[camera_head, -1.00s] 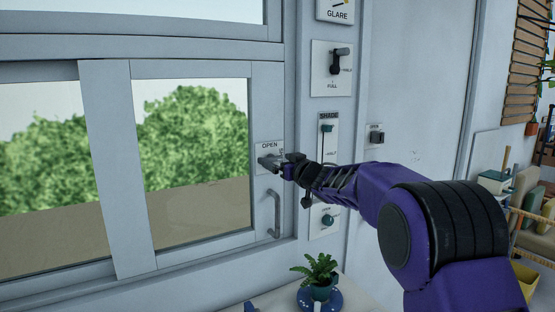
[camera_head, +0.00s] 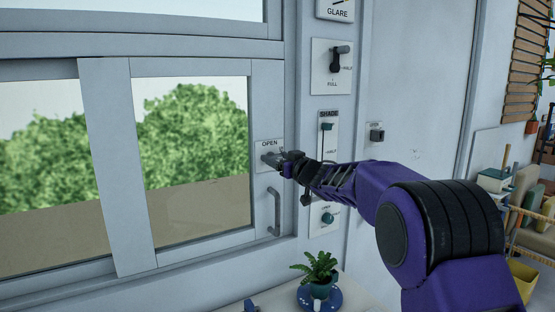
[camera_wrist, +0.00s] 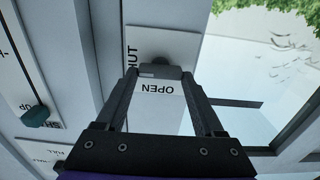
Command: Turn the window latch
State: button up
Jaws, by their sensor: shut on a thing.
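The window latch (camera_head: 268,158) sits on a small pale plate marked OPEN on the frame at the right of the window. My gripper (camera_head: 281,162) is at the latch, reaching in from the right. In the wrist view, my gripper (camera_wrist: 163,84) has its two dark fingers shut on the latch handle (camera_wrist: 160,70), on either side of it. The plate (camera_wrist: 143,40) behind shows the words OPEN, upside down, and part of SHUT, sideways. The handle's exact angle is hard to tell because the fingers hide much of it.
A vertical pull handle (camera_head: 274,212) is just below the latch. A shade slider panel (camera_head: 328,160) and a lever switch (camera_head: 338,62) are on the wall to the right. A potted plant (camera_head: 320,272) on a blue saucer stands on the sill below my arm.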

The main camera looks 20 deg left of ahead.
jog(key=shift+n, duration=0.3)
jog(key=n+b, duration=0.1)
jog(key=n, duration=0.2)
jog(key=shift+s+f+n, duration=0.1)
jog(key=shift+n, duration=0.2)
jog(key=n+b, duration=0.1)
jog(key=n, duration=0.3)
jog(key=shift+a+f+n, duration=0.1)
jog(key=shift+n, duration=0.2)
jog(key=shift+s+f+n+b, duration=0.1)
jog(key=shift+n+b, duration=1.95)
jog(key=shift+n, duration=2.45)
jog(key=o, duration=1.4)
